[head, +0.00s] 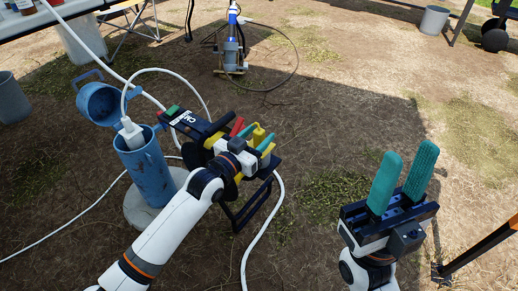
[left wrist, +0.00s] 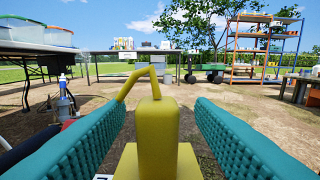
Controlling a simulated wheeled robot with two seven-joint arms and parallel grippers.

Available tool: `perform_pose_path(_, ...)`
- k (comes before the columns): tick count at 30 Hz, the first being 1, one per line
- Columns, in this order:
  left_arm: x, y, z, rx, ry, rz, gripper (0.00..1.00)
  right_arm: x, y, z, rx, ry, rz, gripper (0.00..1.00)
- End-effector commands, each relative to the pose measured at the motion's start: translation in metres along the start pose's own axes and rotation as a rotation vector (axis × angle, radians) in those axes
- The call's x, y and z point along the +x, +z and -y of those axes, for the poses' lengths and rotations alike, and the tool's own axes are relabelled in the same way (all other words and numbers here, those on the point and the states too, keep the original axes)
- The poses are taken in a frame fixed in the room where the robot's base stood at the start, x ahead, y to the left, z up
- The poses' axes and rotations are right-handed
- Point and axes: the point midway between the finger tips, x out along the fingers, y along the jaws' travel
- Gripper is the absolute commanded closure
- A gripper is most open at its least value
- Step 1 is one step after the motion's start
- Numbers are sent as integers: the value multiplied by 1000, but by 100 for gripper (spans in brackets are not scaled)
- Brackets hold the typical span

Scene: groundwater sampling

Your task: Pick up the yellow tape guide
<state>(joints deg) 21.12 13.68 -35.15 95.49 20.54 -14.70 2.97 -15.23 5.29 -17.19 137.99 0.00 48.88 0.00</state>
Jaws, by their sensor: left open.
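The yellow tape guide (head: 258,134) is a small upright block with a thin bent arm, on a dark reel stand (head: 188,122) beside the blue well pipe. In the left wrist view, the guide (left wrist: 157,135) stands between the two teal fingers, with visible gaps on both sides. My left gripper (head: 257,139) is open around the guide; its fingers and wrist partly hide the guide and reel in the head view. My right gripper (head: 408,160) points up at the right, its teal fingers apart with nothing between them.
The blue well pipe (head: 146,170) has an open lid (head: 100,103) and a white hose (head: 158,71) entering it. A pump (head: 231,55) with a coiled hose stands behind. A table (head: 45,22) is at the upper left. A grey bucket (head: 433,20) is far right. Ground between the grippers is clear.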

Motion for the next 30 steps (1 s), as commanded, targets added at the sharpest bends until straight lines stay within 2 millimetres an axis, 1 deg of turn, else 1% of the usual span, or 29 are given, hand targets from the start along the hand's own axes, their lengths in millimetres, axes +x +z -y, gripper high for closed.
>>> perform_pose_path(1,9,-3,-1,1,-1,4,51,-3,-2,0,-2,7,20,64)
perform_pose_path(3,18,-2,-1,-1,-1,3,51,1,-3,0,-4,13,34,64)
perform_pose_path(6,27,-2,-1,0,-1,0,51,4,-4,0,-6,18,44,64)
perform_pose_path(14,29,0,-1,0,-1,-1,51,7,-4,0,-6,19,46,64)
perform_pose_path(21,29,0,-2,0,0,0,90,7,-4,0,-6,19,46,64)
perform_pose_path(23,29,0,-2,0,0,0,100,7,-4,0,-6,19,46,64)
perform_pose_path(30,29,2,-2,0,0,1,100,8,-4,0,-6,19,46,64)
